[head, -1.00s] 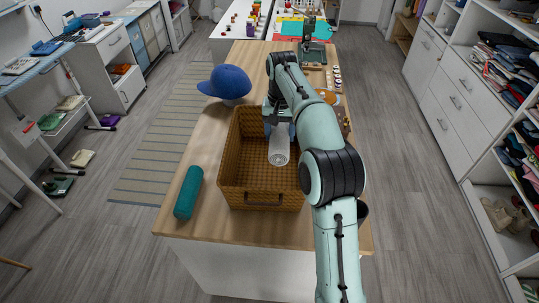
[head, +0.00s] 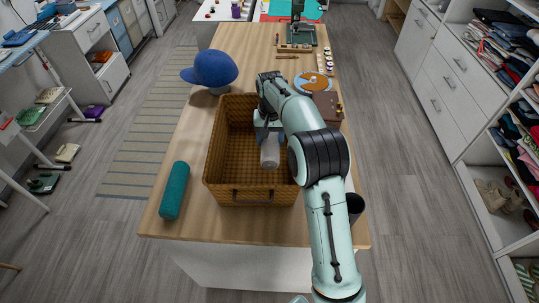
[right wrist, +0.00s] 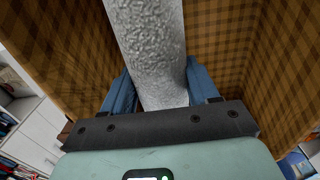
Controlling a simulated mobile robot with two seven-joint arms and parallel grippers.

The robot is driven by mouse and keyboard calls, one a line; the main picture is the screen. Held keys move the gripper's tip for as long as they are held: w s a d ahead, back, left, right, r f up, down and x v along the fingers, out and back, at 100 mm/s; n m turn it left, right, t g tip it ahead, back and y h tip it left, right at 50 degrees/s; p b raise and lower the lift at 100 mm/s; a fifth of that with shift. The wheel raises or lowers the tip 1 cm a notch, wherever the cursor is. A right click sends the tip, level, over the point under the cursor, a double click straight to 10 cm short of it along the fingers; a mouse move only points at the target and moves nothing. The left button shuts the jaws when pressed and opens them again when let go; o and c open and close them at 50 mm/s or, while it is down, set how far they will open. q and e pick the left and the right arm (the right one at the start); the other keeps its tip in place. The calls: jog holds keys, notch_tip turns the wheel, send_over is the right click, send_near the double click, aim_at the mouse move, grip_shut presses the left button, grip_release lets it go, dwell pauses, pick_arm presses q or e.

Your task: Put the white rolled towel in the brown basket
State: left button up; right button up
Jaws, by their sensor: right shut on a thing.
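The white rolled towel (head: 270,155) is held by my right gripper (head: 268,128), inside the opening of the brown basket (head: 250,195). In the right wrist view the towel (right wrist: 150,45) sits between the two blue fingers (right wrist: 157,92), with the basket's woven walls (right wrist: 65,45) around it. The basket stands on the wooden table. How far the towel is above the basket floor cannot be told. My left gripper is not in view.
A teal roll (head: 174,190) lies left of the basket on the table (head: 185,145). A blue cap (head: 210,69) is behind it at the left. A brown box (head: 326,106), a round orange-blue plate (head: 313,83) and a dark cup (head: 355,206) are at the right.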

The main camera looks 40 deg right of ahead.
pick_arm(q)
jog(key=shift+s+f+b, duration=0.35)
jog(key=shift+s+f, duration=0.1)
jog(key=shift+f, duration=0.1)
pick_arm(e)
notch_tip(320, 180, down, 7)
jog(key=shift+w+f, duration=0.15)
jog(key=shift+f, duration=0.05)
jog(key=shift+f, duration=0.2)
jog(key=o, duration=1.1)
jog(key=shift+r, duration=0.15)
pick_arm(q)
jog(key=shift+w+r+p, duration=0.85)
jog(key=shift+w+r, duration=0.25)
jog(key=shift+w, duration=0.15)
pick_arm(e)
notch_tip(320, 180, up, 12)
jog(key=shift+r, duration=0.1)
